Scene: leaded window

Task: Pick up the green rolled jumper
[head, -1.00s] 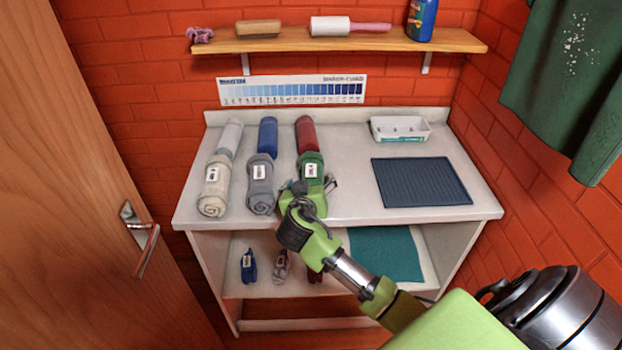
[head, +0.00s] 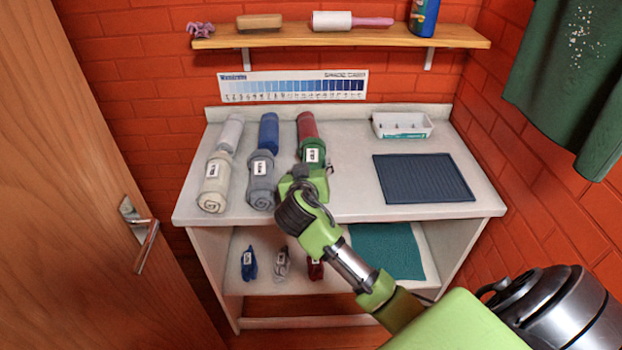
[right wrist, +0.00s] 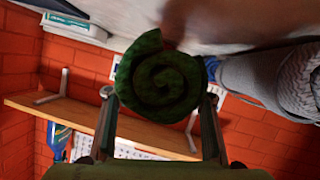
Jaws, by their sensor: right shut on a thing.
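The green rolled jumper (head: 314,154), with a white label, is at the front right of the rolls on the white table (head: 352,200). My right gripper (head: 311,176) is shut on its near end and hides part of it. In the right wrist view the jumper's spiral end (right wrist: 160,72) sits between the two fingers of the right gripper (right wrist: 158,95). Whether the jumper is clear of the tabletop is hard to tell. My left gripper is not in view.
Grey (head: 261,183) and beige (head: 214,188) rolls lie to the left; red (head: 307,126), blue (head: 268,131) and white (head: 230,132) rolls lie behind. A dark ribbed mat (head: 423,178) and white tray (head: 402,125) are at the right. A wooden shelf (head: 340,37) hangs above.

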